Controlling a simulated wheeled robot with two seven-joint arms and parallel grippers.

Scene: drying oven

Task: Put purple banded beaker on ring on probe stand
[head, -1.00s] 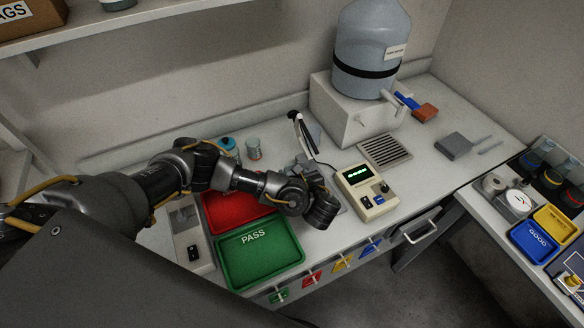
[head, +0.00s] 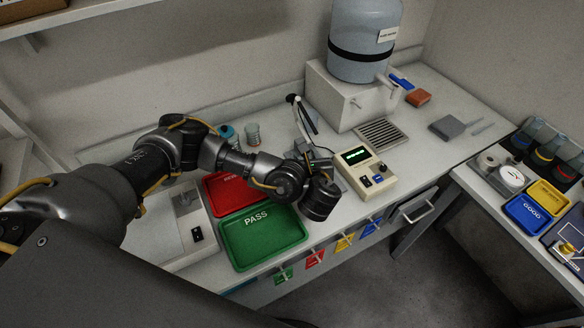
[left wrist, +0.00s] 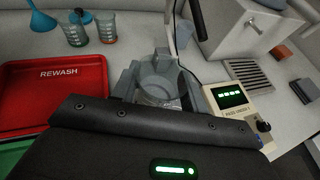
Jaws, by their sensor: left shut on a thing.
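My left gripper (left wrist: 158,92) is shut on a clear grey glass beaker (left wrist: 157,86), seen between its fingers in the left wrist view. I cannot make out a purple band on it. In the head view my wrist hides the beaker and most of the gripper. The probe stand (head: 304,122), with a pale, dark-tipped arm and a cable, rises just beyond the gripper. Its ring cannot be clearly told apart from the grey parts around the beaker, nor can I tell whether the beaker touches it. My right gripper is not in view.
The meter box (head: 363,172) stands close on the right of the gripper. The green PASS tray (head: 228,252) and red REWASH tray (left wrist: 52,78) lie left. Two banded vessels (left wrist: 75,36) (left wrist: 106,30) and a blue funnel (left wrist: 42,18) stand behind. A large water bottle (head: 362,35) stands at the back.

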